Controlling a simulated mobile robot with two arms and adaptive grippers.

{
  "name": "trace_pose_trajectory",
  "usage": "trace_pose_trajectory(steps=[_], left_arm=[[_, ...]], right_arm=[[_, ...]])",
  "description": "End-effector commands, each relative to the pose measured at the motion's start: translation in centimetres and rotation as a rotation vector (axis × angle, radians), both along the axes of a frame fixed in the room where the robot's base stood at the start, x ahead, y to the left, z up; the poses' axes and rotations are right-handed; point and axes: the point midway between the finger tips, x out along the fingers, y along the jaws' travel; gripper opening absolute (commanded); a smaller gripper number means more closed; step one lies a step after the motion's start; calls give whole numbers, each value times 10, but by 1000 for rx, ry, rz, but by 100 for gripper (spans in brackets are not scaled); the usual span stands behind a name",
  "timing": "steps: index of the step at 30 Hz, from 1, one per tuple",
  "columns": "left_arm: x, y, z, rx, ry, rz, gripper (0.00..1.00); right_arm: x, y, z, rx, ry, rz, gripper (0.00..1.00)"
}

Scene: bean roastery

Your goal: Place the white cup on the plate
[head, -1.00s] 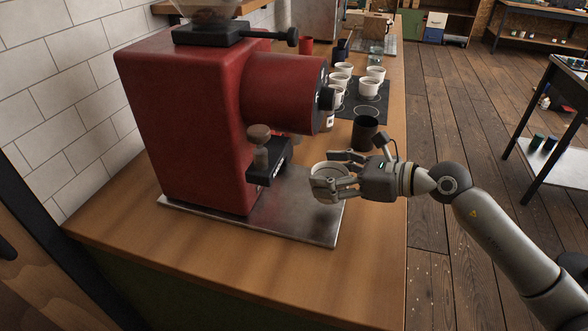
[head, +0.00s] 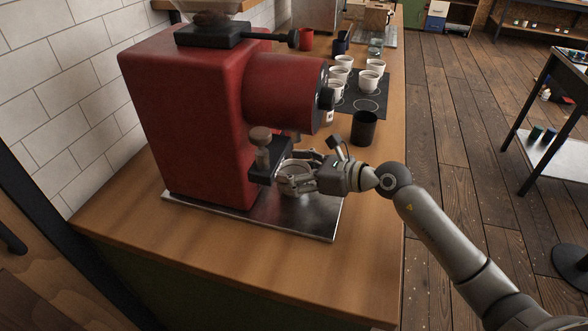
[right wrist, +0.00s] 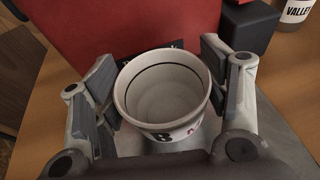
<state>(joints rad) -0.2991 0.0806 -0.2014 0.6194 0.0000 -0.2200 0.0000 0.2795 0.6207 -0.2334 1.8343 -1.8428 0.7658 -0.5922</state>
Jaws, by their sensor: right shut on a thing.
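The white cup (head: 296,188) is in my right gripper (head: 290,178), upright and empty, above the metal plate (head: 312,218) at the foot of the red grinder. In the right wrist view the cup (right wrist: 163,95) sits between the two fingers of the gripper (right wrist: 160,75), with dark lettering on its front. The grey plate (right wrist: 262,128) shows beneath it. The fingers hide part of the cup in the head view, and I cannot tell whether its base touches the plate. My left gripper is not in view.
The red grinder (head: 185,120) stands behind the plate, its dark outlet and knob (head: 260,137) close beside the cup. A black canister (head: 364,128) stands behind my gripper. Several white cups stand on a dark mat (head: 375,105) farther back. The counter's front (head: 250,262) is clear.

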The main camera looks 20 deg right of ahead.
Motion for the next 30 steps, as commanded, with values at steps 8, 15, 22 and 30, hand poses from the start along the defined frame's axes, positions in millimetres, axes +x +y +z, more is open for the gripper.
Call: trace_pose_trajectory(steps=[8,15,22,30], left_arm=[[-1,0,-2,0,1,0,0],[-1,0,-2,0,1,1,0],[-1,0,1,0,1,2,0],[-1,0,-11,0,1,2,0]], right_arm=[[0,0,-2,0,0,0,82],[0,0,-2,0,0,0,89],[0,0,1,-1,-1,0,89],[-29,-30,9,-6,1,-2,89]])
